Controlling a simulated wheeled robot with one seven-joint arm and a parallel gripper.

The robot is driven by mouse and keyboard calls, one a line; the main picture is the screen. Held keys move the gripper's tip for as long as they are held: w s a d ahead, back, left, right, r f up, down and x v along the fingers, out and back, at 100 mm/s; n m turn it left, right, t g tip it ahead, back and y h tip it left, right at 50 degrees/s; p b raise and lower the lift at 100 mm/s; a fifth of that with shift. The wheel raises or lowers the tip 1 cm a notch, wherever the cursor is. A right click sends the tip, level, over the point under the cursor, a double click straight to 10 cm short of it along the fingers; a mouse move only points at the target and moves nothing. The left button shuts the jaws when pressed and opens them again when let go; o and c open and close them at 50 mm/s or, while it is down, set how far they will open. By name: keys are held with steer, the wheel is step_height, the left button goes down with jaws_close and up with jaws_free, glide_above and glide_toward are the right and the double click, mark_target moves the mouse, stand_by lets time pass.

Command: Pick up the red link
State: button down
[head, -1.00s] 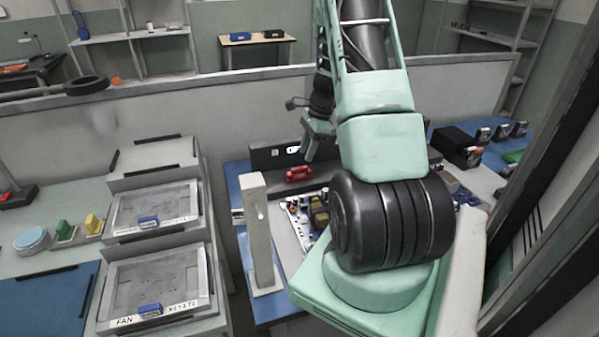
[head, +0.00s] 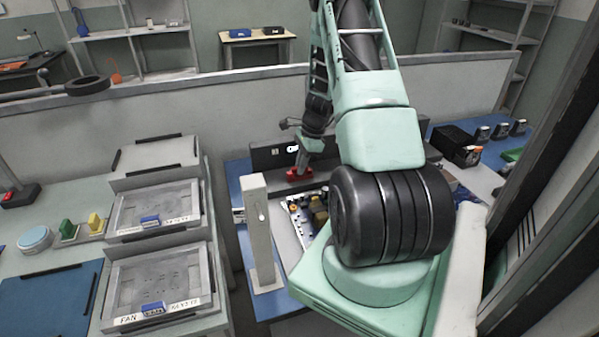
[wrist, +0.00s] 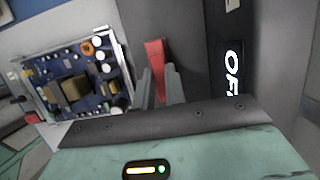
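The red link (head: 299,175) lies at the back of the work surface, by the dark grey upright panel, in the head view. My gripper (head: 302,166) is down at it, partly covering it. In the wrist view the red link (wrist: 155,58) runs between the two grey fingers of my gripper (wrist: 160,88), with its far end sticking out beyond them. The fingers are close to its sides, but I cannot tell whether they press on it. The link's near end is hidden.
A circuit board (wrist: 75,82) in a metal frame lies left of the fingers in the wrist view. The dark panel (head: 268,157) with a lit white label stands just behind the link. A pale post (head: 259,225) stands at the left of the work surface.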

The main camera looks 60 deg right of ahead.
step_height(320, 180, up, 14)
steer(key=p, duration=0.2)
steer(key=shift+f, duration=0.2)
stand_by(1.1)
